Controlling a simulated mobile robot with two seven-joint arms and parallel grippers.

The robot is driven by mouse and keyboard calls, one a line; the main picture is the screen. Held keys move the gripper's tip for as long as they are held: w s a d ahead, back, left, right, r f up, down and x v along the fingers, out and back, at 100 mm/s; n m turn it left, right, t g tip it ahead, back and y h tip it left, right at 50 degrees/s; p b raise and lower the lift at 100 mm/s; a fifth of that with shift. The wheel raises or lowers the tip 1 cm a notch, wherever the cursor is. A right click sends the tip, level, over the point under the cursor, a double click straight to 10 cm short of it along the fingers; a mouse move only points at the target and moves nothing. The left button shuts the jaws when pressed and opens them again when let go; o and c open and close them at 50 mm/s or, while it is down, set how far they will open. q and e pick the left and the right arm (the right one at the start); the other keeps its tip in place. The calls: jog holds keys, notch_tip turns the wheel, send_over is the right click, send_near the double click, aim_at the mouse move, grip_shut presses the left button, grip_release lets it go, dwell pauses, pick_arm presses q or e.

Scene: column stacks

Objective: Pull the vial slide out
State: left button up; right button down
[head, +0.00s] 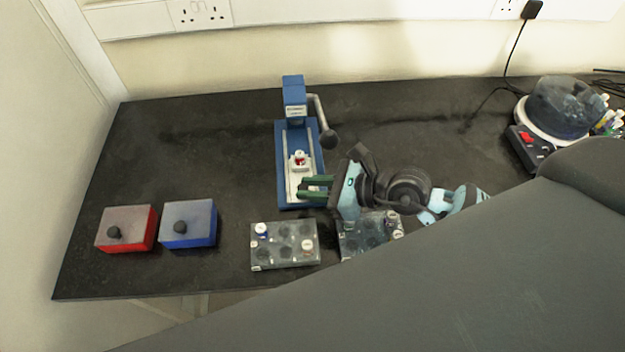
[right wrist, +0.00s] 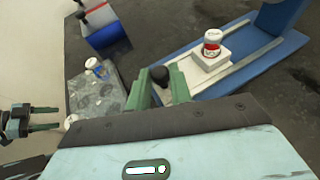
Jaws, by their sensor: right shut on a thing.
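The blue press (head: 296,92) stands near the back middle of the table. Its white vial slide (head: 292,178) lies along the blue base and carries a small vial (head: 300,155) with a white cap and red band. The vial is upright and in front of the press column. My right gripper (head: 303,187) is at the front end of the slide. In the right wrist view its green fingers (right wrist: 158,88) are shut on the slide's black knob (right wrist: 160,74). My left gripper (right wrist: 45,118) shows at the left edge of that view, fingers apart and empty.
A red box (head: 143,232) and a blue box (head: 203,226) stand at left. A grey vial rack (head: 285,256) and a second rack (head: 352,245) are close in front of the press. A lever (head: 321,115) hangs at its right. The table's left back is clear.

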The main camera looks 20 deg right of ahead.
pick_arm(q)
jog(key=shift+w, duration=0.3)
pick_arm(e)
jog(key=shift+s+a, duration=0.1)
jog(key=shift+s, duration=0.05)
jog(key=c, duration=1.3)
grip_release()
jog(key=shift+s, duration=0.15)
pick_arm(q)
jog(key=shift+w, duration=0.1)
pick_arm(e)
jog(key=shift+d, duration=0.2)
jog(key=v, duration=0.6)
jog(key=shift+f+b, duration=0.15)
jog(key=shift+b, duration=0.15)
jog(key=shift+v, duration=0.8)
pick_arm(q)
jog(key=shift+s+f, duration=0.4)
jog(key=shift+s, duration=0.05)
jog(key=shift+w, duration=0.25)
